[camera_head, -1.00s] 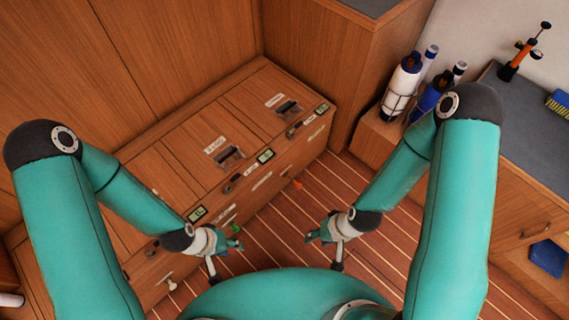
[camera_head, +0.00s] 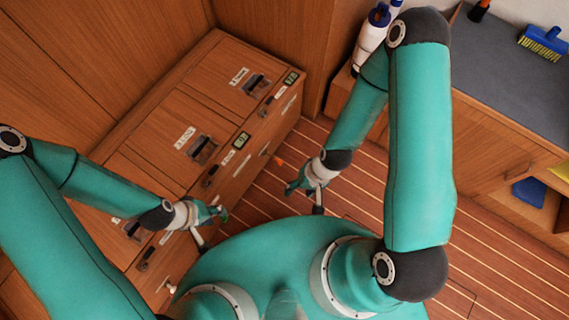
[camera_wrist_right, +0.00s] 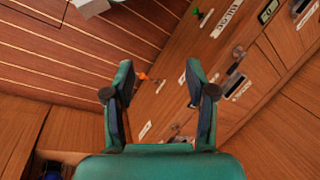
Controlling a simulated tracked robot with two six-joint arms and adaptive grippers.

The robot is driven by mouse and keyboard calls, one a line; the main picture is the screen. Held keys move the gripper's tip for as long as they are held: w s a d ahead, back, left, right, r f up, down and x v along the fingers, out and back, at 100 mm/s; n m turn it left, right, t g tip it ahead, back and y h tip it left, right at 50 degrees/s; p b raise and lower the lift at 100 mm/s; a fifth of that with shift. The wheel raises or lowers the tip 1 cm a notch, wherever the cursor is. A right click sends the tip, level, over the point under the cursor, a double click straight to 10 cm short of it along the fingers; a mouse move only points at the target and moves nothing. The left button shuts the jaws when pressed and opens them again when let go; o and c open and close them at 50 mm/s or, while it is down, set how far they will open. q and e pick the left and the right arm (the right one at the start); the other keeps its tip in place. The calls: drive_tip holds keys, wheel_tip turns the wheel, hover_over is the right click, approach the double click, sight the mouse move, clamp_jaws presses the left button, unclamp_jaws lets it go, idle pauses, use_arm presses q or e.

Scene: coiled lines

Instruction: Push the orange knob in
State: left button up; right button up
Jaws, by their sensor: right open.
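The orange knob (camera_head: 279,161) is small and sticks out from the front of the wooden locker bench (camera_head: 262,132), towards its right part. In the right wrist view the orange knob (camera_wrist_right: 143,76) shows between the fingertips, beyond them and nearer the left finger. My right gripper (camera_head: 296,188) is open and empty, apart from the knob and just below it in the head view; its two fingers (camera_wrist_right: 160,78) frame the knob in the wrist view. My left gripper (camera_head: 216,214) is near the bench front, further left; its finger gap is unclear.
A green knob (camera_wrist_right: 198,14) is on the same front. Latches and labels line the bench, with a small display (camera_head: 241,140). The striped floor (camera_head: 375,195) is clear at right. A grey-topped counter (camera_head: 510,75) with a blue brush (camera_head: 543,42) stands at the right.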

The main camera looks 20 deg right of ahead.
wheel_tip(320, 180, down, 16)
drive_tip(key=s+d+m+g+y+b, duration=0.1)
drive_tip(key=s+m+g+y+b, duration=0.15)
drive_tip(key=m+b, duration=0.45)
drive_tip(key=m+t+y+b, duration=0.5)
drive_tip(key=m+t+b, duration=1.25)
drive_tip(key=b, duration=0.95)
approach(282, 163)
drive_tip(key=shift+m+g, duration=0.4)
drive_tip(key=shift+m, duration=0.05)
drive_tip(key=b+x, duration=0.2)
drive_tip(key=x, duration=0.7)
drive_tip(key=shift+w+f+b, duration=0.1)
drive_tip(key=shift+w+b, duration=0.25)
drive_tip(key=shift+b, duration=0.05)
drive_tip(key=shift+d, duration=0.1)
clamp_jaws()
